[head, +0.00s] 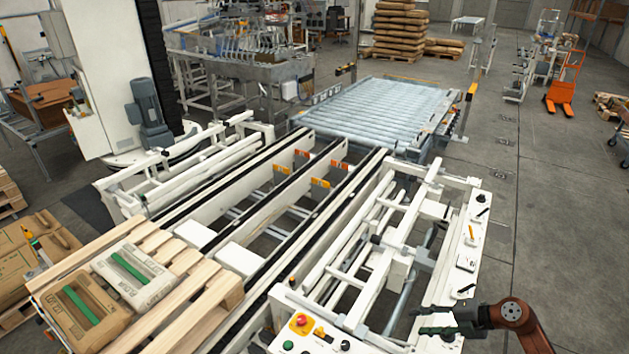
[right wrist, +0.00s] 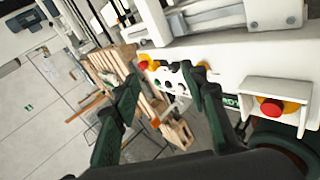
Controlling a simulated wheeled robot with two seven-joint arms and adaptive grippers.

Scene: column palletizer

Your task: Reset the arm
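My right arm enters the head view at the bottom right, with an orange-brown joint behind the gripper. My right gripper (head: 428,320) points left, beside the white conveyor frame's right side. Its two dark green fingers stand apart with nothing between them. In the right wrist view, the right gripper (right wrist: 166,84) is also open and empty, and a white control panel (right wrist: 168,82) shows beyond it. My left gripper is in neither view.
A control panel with a red emergency button (head: 301,321) stands at the conveyor's near end. A wooden pallet (head: 215,290) with several sacks (head: 134,277) is at the lower left. A roller conveyor (head: 375,108) lies behind. The grey floor (head: 560,240) at the right is clear.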

